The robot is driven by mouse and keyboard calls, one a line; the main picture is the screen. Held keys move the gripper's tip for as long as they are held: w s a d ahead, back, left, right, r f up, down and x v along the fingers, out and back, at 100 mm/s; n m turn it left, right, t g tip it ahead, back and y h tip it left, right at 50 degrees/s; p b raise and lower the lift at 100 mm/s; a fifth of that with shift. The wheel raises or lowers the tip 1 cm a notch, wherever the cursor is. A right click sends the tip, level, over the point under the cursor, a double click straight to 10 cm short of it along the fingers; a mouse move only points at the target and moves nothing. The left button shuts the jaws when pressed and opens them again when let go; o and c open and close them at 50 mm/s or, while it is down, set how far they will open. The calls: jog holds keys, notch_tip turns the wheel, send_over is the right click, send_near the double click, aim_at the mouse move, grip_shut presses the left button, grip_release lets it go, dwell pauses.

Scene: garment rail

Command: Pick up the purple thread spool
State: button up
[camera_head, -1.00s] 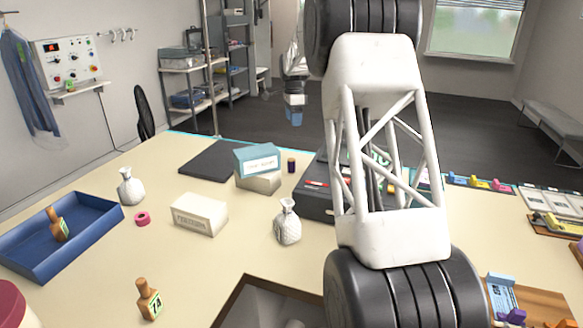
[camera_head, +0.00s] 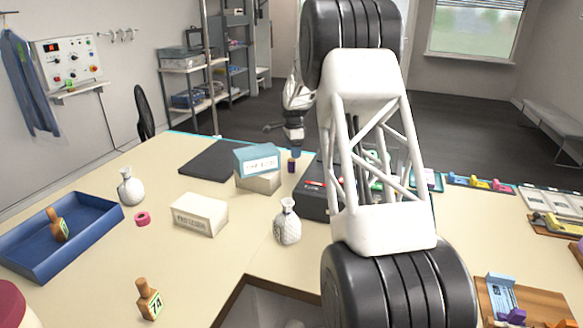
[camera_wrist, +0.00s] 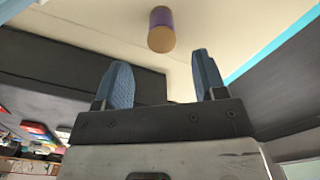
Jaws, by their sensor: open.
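The purple thread spool (camera_head: 292,166) stands on the cream table beside the boxes in the head view. In the wrist view the spool (camera_wrist: 161,19) shows its purple side and round tan end. My gripper (camera_wrist: 162,68) is open and empty in the wrist view, its two blue fingers apart, and the spool appears beyond the fingertips, between their lines. In the head view my gripper (camera_head: 296,151) is small, just above and behind the spool. I cannot tell the exact gap between them.
A blue-lidded box (camera_head: 256,157) stands left of the spool, with a dark mat (camera_head: 208,160) beyond it. A black case (camera_head: 316,203) lies right of it. A white vase (camera_head: 287,224) and a white box (camera_head: 199,213) stand nearer. The table's blue far edge (camera_wrist: 268,45) is close.

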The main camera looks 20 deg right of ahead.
aim_at(292, 165)
jog(key=shift+f, duration=1.1)
jog(key=shift+f, duration=0.1)
jog(key=shift+w+a+f, duration=0.1)
jog(key=shift+f, duration=1.15)
jog(key=shift+w+a+f, duration=0.1)
jog(key=shift+f, duration=1.15)
jog(key=c, duration=1)
